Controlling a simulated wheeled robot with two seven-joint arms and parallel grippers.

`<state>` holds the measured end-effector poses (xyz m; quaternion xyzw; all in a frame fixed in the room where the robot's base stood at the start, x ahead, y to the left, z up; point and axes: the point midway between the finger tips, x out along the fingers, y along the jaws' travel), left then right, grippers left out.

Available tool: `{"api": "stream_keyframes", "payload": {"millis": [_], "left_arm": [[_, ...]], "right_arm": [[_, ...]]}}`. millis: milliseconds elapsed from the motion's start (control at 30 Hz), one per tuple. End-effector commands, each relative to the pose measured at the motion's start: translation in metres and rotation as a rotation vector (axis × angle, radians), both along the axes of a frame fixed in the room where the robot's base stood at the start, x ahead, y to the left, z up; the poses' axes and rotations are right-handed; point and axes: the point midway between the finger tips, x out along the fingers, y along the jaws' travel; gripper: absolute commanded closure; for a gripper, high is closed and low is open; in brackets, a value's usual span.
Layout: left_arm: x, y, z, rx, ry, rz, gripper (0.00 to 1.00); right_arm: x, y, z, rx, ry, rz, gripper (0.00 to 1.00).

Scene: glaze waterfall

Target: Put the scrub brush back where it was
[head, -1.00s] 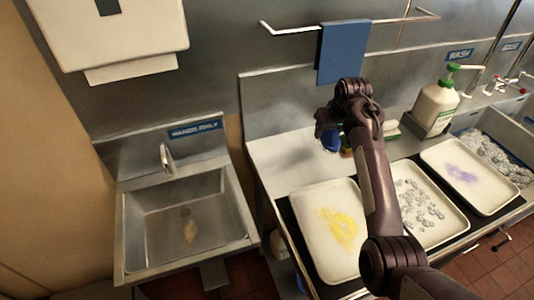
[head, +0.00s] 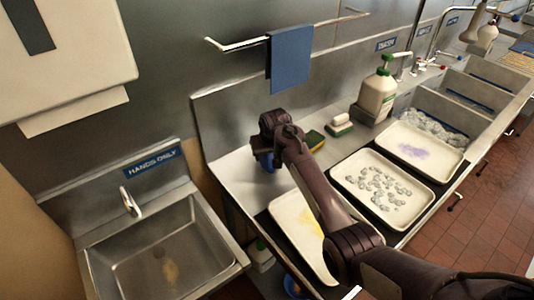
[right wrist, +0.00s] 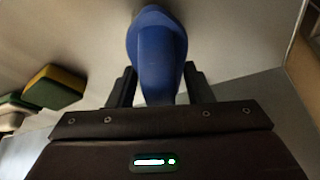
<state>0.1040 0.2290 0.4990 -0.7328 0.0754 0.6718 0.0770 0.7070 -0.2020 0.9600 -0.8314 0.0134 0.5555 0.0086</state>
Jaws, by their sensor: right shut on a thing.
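The scrub brush shows as a blue rounded body (right wrist: 157,55) in the right wrist view, between the two dark fingers. My right gripper (right wrist: 160,88) is shut on it. In the head view the blue of the brush (head: 264,162) shows at the lower left of the right gripper (head: 272,150), over the left end of the steel drainboard (head: 232,176). The bristles are hidden, and I cannot tell whether the brush touches the steel. My left gripper is not in view.
A yellow-green sponge (head: 314,140), a soap dish (head: 339,124) and a pump bottle (head: 378,95) stand along the back. Trays with yellow stain (head: 290,215), grey lumps (head: 382,187) and purple stain (head: 425,150) lie in front. A hand sink (head: 160,250) is at left.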

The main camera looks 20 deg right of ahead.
Motion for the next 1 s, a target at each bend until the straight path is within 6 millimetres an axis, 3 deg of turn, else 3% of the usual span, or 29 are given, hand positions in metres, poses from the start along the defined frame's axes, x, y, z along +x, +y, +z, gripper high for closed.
{"api": "stream_keyframes", "payload": {"millis": [433,467,600,1000], "left_arm": [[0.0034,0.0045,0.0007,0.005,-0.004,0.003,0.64],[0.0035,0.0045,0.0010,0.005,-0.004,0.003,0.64],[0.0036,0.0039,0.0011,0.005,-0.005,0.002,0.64],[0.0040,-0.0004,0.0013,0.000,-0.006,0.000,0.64]], "right_arm": [[0.0003,-0.0004,-0.0098,0.000,-0.002,0.000,0.75],[0.0002,-0.0004,-0.0099,0.000,-0.002,0.000,0.51],[0.0001,-0.0004,-0.0096,0.000,-0.001,0.000,0.33],[-0.0013,-0.0002,-0.0034,0.000,-0.001,0.000,0.32]]}}
